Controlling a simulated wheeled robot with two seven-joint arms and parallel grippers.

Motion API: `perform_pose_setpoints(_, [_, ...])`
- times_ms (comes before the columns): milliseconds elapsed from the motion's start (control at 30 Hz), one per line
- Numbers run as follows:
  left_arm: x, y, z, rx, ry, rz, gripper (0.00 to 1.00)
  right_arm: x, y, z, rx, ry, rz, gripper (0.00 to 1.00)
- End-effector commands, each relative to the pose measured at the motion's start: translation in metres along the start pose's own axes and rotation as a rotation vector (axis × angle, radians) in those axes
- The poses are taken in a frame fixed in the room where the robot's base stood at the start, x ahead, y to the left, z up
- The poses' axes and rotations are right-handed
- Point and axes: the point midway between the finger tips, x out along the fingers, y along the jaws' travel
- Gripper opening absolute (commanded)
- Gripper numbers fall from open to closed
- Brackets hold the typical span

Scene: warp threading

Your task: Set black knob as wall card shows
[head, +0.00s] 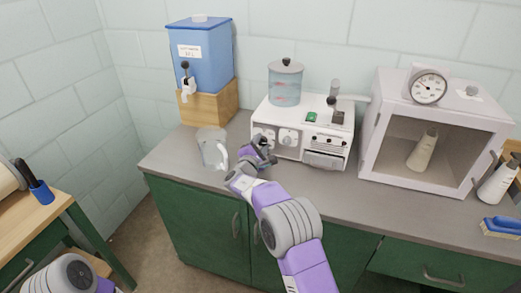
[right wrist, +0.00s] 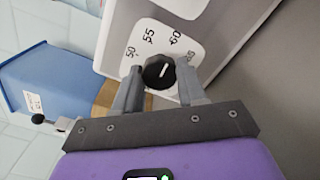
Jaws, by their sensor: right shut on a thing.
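The black knob (right wrist: 159,73) sits on a white dial plate with 50, 55 and 60 printed around it. Its pale mark points up and slightly right in the right wrist view, on the side of 55 and 60; the exact reading is unclear. My right gripper (right wrist: 160,82) is shut on the knob, one finger on each side. In the head view the right gripper (head: 263,150) is at the left front of the white machine (head: 299,134) and covers the knob. No wall card can be made out. My left gripper is out of view.
A clear pitcher (head: 211,150) stands left of my right gripper. A blue dispenser (head: 203,55) on a wooden block is behind it. A white cabinet with a gauge (head: 428,87) stands to the right, with a bottle (head: 422,152) inside. The front counter strip is mostly bare.

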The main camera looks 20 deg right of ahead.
Motion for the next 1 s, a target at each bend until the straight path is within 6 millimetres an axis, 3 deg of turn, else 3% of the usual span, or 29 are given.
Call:
perform_pose_setpoints(600, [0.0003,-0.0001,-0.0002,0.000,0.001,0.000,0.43,0.0001,0.0004,0.0003,0.567,0.000,-0.002,0.10])
perform_pose_setpoints(1000, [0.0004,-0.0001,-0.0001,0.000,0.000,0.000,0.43,0.0000,0.0006,0.0003,0.790,0.000,-0.001,0.10])
